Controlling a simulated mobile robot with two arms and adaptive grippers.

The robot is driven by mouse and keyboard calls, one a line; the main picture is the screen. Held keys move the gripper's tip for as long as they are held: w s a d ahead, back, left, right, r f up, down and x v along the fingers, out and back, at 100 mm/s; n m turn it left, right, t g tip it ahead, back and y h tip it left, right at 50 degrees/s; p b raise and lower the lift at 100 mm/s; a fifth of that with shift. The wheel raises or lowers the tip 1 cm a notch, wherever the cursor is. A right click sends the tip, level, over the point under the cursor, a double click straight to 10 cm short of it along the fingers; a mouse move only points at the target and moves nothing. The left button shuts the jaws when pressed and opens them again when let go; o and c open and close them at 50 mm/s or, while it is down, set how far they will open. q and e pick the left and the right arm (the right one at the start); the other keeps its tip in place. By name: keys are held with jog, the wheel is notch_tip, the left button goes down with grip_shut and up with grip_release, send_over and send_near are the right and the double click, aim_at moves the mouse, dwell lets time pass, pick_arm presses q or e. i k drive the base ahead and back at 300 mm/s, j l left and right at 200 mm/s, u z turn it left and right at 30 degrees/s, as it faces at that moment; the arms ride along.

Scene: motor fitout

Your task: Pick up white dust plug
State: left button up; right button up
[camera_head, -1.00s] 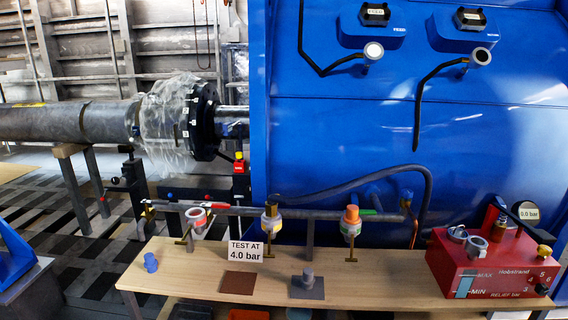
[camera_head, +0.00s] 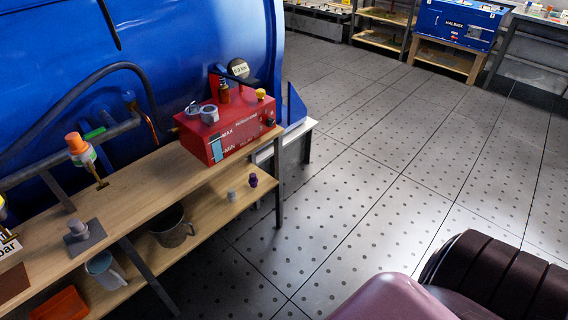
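A small white or pale grey plug (camera_head: 232,194) stands on the lower shelf of the bench, near its right end. A purple plug (camera_head: 253,180) stands just to its right. A grey plug-like piece (camera_head: 77,229) stands on a dark square pad on the bench top. I cannot tell for certain which one is the dust plug.
The red test pump (camera_head: 226,127) sits at the right end of the wooden bench top (camera_head: 150,181). A metal mug (camera_head: 171,228), a light blue jug (camera_head: 104,270) and an orange tray (camera_head: 60,306) are on the lower shelf (camera_head: 205,216). The tiled floor (camera_head: 370,170) to the right is clear.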

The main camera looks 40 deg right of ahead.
aim_at(232, 195)
jog(key=l+z, duration=0.1)
jog(key=z, duration=0.6)
